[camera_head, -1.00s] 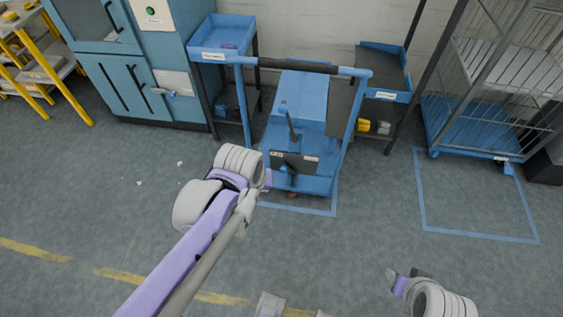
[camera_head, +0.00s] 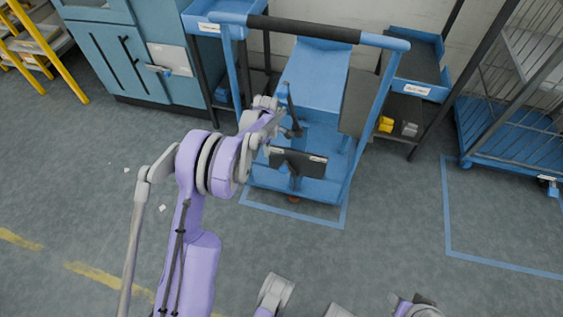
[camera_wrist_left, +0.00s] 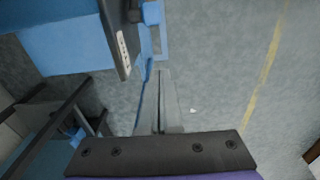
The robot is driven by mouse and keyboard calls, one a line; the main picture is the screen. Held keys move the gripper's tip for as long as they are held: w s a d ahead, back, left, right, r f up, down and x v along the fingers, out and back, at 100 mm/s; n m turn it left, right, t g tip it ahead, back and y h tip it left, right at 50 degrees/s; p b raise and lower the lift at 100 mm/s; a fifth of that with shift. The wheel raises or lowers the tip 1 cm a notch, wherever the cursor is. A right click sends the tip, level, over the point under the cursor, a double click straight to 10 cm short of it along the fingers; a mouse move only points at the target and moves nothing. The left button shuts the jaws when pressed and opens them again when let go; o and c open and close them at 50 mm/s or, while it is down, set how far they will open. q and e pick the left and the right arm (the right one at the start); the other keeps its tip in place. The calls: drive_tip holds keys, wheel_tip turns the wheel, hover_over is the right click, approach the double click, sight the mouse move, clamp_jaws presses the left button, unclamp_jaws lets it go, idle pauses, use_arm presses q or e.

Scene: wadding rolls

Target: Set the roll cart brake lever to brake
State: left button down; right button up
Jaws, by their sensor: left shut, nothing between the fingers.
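The blue roll cart (camera_head: 318,80) stands in front of the wall, with a dark handle bar across its top. Its dark brake lever (camera_head: 291,110) rises from the lower front, leaning slightly left at the top. Below it is a black plate (camera_head: 300,162) with a small label near each end, too small to read. My left gripper (camera_head: 279,117) is just left of the lever; I cannot tell whether it touches. In the left wrist view its fingers (camera_wrist_left: 160,108) are shut and empty, and the black plate's edge (camera_wrist_left: 121,45) is above left.
Blue tray shelves (camera_head: 415,75) stand right of the cart, and a blue cabinet (camera_head: 120,60) stands left. A wire cage cart (camera_head: 515,110) is at the far right. Open grey floor (camera_head: 390,230) lies in front, with blue and yellow lines.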

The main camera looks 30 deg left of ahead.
use_arm(q)
drive_tip(key=w+d+f+b, duration=0.1)
drive_tip(key=d+f+b, duration=0.2)
drive_tip(key=f, duration=0.6)
drive_tip(key=shift+w+f+b, duration=0.2)
drive_tip(key=shift+b, duration=0.15)
use_arm(e)
drive_tip(key=x, duration=0.3)
drive_tip(key=shift+f, duration=0.2)
